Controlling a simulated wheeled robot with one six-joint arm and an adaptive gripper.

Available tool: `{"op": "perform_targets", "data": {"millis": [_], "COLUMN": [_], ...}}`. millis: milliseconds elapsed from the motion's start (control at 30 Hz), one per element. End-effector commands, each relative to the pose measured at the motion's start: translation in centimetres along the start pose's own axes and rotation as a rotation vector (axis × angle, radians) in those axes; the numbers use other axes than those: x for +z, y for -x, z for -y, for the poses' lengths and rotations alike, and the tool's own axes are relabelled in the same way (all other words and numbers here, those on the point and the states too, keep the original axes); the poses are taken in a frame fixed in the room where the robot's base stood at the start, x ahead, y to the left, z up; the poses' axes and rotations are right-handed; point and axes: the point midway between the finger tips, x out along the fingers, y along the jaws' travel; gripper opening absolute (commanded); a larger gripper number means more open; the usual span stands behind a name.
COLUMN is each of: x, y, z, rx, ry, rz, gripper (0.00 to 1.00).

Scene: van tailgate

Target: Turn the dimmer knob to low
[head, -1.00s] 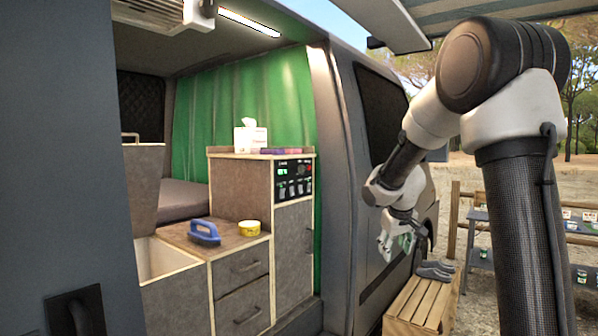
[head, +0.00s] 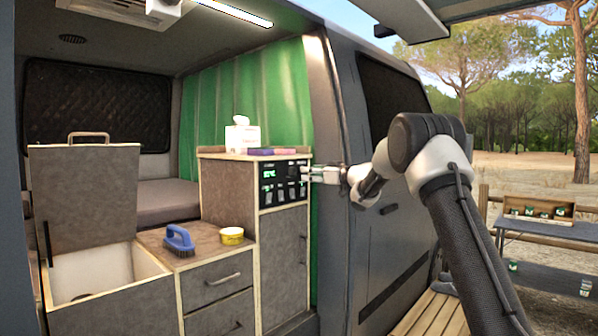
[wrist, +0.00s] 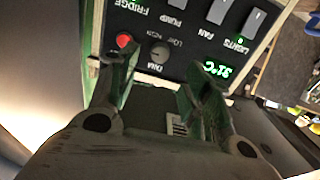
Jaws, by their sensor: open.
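The dimmer knob (wrist: 158,52) is a small dark round knob labelled DIM on the black control panel (head: 284,184). In the wrist view the panel appears upside down, and the knob lies just beyond and between my fingertips. My gripper (wrist: 162,78) is open and empty, its two fingers apart and facing the panel, with no clear contact on the knob. In the head view my gripper (head: 316,173) is at the panel's right side, and the knob is too small or hidden there. I cannot tell the knob's exact setting.
A red button (wrist: 124,40) sits beside the knob, and a green display (wrist: 225,70) and several rocker switches (wrist: 219,12) are on the same panel. A tissue box (head: 242,136) stands on the cabinet above.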

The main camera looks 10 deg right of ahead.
Motion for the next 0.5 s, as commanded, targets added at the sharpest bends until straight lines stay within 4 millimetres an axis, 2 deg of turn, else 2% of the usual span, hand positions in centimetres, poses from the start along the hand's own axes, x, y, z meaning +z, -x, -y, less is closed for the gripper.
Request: {"op": "perform_targets", "data": {"millis": [167, 500], "x": [-0.1, -0.2], "y": [-1.5, -6.8], "z": [0.2, 0.2], "rx": [-0.008, -0.006], "ry": [-0.032, -0.030], "rz": [-0.008, -0.008], "gripper": [0.49, 0.49]}}
